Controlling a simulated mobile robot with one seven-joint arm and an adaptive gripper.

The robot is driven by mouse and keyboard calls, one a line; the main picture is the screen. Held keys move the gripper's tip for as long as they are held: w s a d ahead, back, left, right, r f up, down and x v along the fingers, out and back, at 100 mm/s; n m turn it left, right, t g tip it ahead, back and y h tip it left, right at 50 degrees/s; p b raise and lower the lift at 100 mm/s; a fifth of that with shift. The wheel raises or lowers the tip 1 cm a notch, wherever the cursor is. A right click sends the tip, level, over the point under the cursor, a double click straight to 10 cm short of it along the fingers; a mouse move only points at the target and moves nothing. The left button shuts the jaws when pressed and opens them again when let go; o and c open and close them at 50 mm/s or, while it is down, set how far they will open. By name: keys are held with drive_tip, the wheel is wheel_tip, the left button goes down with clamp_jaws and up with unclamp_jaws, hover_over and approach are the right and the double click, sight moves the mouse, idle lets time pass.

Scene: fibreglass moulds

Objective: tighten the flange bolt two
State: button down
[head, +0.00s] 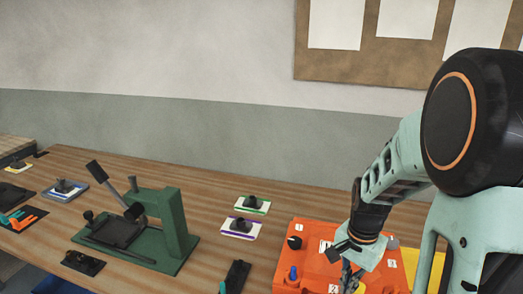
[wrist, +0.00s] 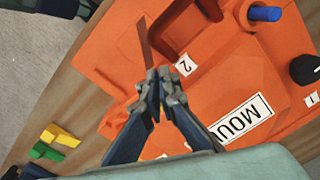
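The orange mould (head: 312,262) sits at the front right of the table and fills much of the wrist view (wrist: 115,55). The label "2" (wrist: 184,66) lies just beyond my fingertips in the wrist view; in the head view the label (head: 333,289) is at the lower edge. My gripper (wrist: 160,78) points down over the mould beside this label. Its fingertips are close together, but I cannot tell whether they grip anything. No bolt shows clearly at label 2; my fingers may cover it.
A black knob (head: 294,242) and a blue peg (head: 293,272) stand on the mould's left side. A green press (head: 170,225) stands to the left. Small plates (head: 240,229) lie behind the mould. Yellow and green blocks (wrist: 60,136) show at the wrist view's lower left.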

drive_tip(key=shift+w+r, duration=0.1)
drive_tip(key=shift+w, duration=0.3)
drive_tip(key=shift+s+a, duration=0.15)
drive_tip(key=shift+a, duration=0.2)
wheel_tip(320, 180, up, 6)
drive_tip(key=p, duration=0.4)
drive_tip(key=shift+s+a+p, duration=0.1)
drive_tip(key=shift+p, duration=0.2)
